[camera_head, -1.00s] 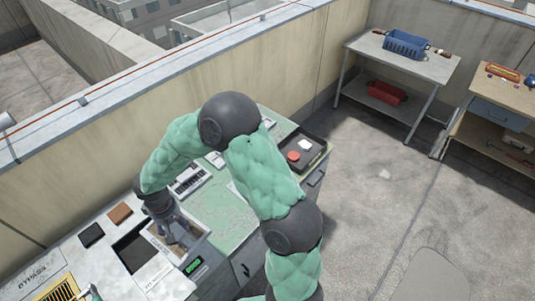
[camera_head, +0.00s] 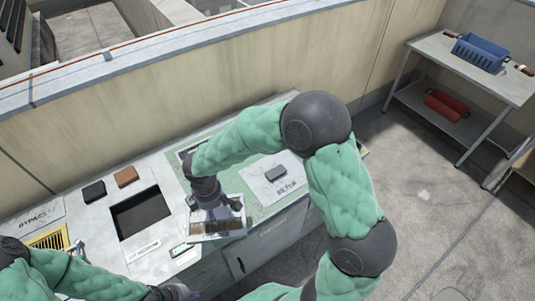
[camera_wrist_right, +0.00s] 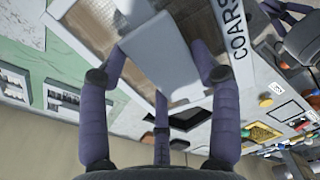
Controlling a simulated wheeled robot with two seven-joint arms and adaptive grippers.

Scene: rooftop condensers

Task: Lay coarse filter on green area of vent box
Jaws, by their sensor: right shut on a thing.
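The coarse filter (camera_head: 222,228) is a light-framed panel with a brownish mesh. I cannot tell the filter's height above the bench. A green surface (camera_head: 262,208) shows right of the filter. My left gripper (camera_head: 176,292) is at the bottom edge, mostly cut off.
A black block (camera_head: 94,191) and a brown block (camera_head: 126,176) lie behind the opening. A yellow grille (camera_head: 48,240) is at left. A white sheet (camera_head: 272,181) with a grey block lies at right. A parapet runs behind.

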